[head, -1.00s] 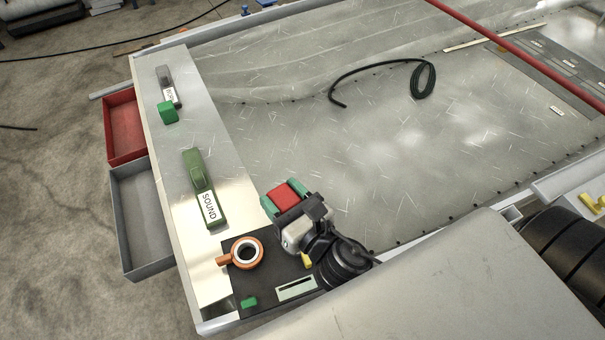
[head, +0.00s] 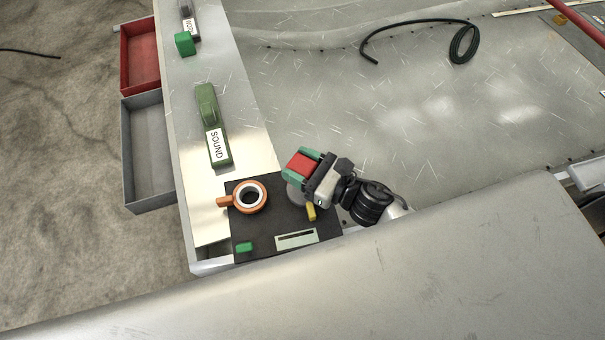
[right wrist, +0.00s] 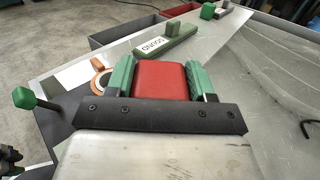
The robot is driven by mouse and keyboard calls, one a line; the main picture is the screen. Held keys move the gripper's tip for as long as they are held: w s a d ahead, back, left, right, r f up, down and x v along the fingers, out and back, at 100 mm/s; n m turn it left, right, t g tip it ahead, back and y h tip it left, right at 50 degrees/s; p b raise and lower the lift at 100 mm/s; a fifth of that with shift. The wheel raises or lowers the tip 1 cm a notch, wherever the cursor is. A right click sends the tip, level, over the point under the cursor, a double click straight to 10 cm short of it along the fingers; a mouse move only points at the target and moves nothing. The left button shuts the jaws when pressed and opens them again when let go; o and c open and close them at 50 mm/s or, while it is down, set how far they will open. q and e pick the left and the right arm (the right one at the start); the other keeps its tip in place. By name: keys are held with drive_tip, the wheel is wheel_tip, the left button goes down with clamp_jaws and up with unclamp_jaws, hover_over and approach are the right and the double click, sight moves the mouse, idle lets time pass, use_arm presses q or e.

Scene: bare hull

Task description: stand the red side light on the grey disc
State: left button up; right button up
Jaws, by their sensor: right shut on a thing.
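The red side light (head: 302,164) is a red block between the green fingertips of my right gripper (head: 301,166). The gripper is shut on it, and it also shows in the right wrist view (right wrist: 160,80). The grey disc (head: 294,197) is partly visible on the dark mat (head: 262,222), just below the gripper in the head view. The gripper hides the rest of the disc. The light appears held above it; the gap cannot be judged. My left gripper is not in view.
An orange ring-shaped piece with a handle (head: 248,197), a yellow piece (head: 311,212), a green knob (head: 244,247) and a slotted plate (head: 297,239) are around the mat. The green SOUND block (head: 212,120) lies on the ledge. Red (head: 140,58) and grey (head: 146,150) bins hang beside it.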

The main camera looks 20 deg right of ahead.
drive_tip(key=shift+w+d+f, duration=0.1)
drive_tip(key=shift+d+f, duration=0.05)
drive_tip(key=shift+d, duration=0.15)
drive_tip(key=shift+f+b, duration=0.4)
drive_tip(key=shift+f, duration=1.55)
drive_tip(key=shift+f, duration=0.15)
drive_tip(key=o, duration=1)
drive_tip(key=b+v, duration=0.1)
drive_tip(key=v, duration=1.1)
drive_tip(key=shift+b, duration=0.3)
